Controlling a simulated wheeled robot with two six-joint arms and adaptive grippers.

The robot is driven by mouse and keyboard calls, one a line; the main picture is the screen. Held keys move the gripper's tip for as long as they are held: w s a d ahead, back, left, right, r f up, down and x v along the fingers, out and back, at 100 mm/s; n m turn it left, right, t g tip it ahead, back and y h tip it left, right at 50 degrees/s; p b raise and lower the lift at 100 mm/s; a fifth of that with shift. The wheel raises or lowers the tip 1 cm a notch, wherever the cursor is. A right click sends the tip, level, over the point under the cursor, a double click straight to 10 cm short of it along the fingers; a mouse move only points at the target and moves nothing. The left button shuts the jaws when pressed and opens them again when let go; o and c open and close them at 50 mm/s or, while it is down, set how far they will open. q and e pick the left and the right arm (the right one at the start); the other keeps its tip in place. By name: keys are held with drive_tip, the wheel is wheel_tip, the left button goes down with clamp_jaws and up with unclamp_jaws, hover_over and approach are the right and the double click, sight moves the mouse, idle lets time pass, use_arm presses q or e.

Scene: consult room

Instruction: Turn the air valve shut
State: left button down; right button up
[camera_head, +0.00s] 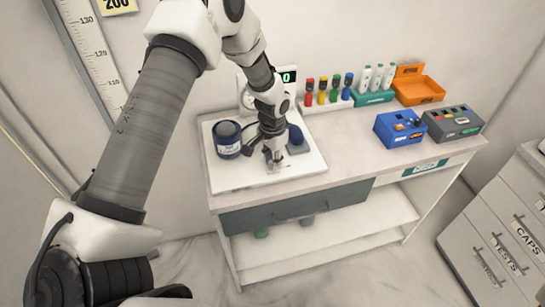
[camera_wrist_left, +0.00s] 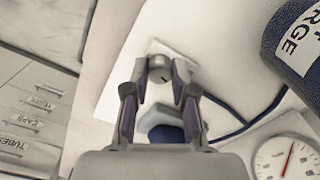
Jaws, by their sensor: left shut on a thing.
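The air valve appears to be the small grey round knob (camera_wrist_left: 158,68) with a dark mark, on a pale square plate (camera_wrist_left: 113,100) in the left wrist view. My left gripper (camera_wrist_left: 159,72) is shut on it, one finger on each side. In the head view my left gripper (camera_head: 274,160) points down at the white board (camera_head: 230,181) on the table, and it mostly hides the knob. A dark blue canister (camera_head: 227,142) stands left of the gripper; its label shows in the wrist view (camera_wrist_left: 298,48). My right gripper is not in view.
A blue knob-like part (camera_head: 295,134) is close on the gripper's right. Farther right are coloured bottles (camera_head: 322,91), an orange bin (camera_head: 418,91), a blue box (camera_head: 399,129) and a grey box (camera_head: 453,123). The table's front right is clear.

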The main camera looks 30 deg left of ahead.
use_arm(q)
drive_tip(key=shift+s+f+n+p, duration=0.1)
drive_tip(key=shift+s+n+p, duration=0.05)
drive_tip(key=shift+n, duration=0.6)
drive_tip(key=shift+s+f+n+p, duration=0.1)
drive_tip(key=shift+n+p, duration=0.05)
drive_tip(key=shift+n, duration=0.6)
drive_tip(key=c, duration=0.9)
unclamp_jaws()
drive_tip(key=shift+w, duration=0.1)
drive_tip(key=shift+c, duration=0.2)
drive_tip(key=shift+w+r, duration=0.1)
drive_tip(key=shift+r, duration=0.1)
wheel_tip(320, 180, up, 12)
drive_tip(key=shift+f, duration=0.15)
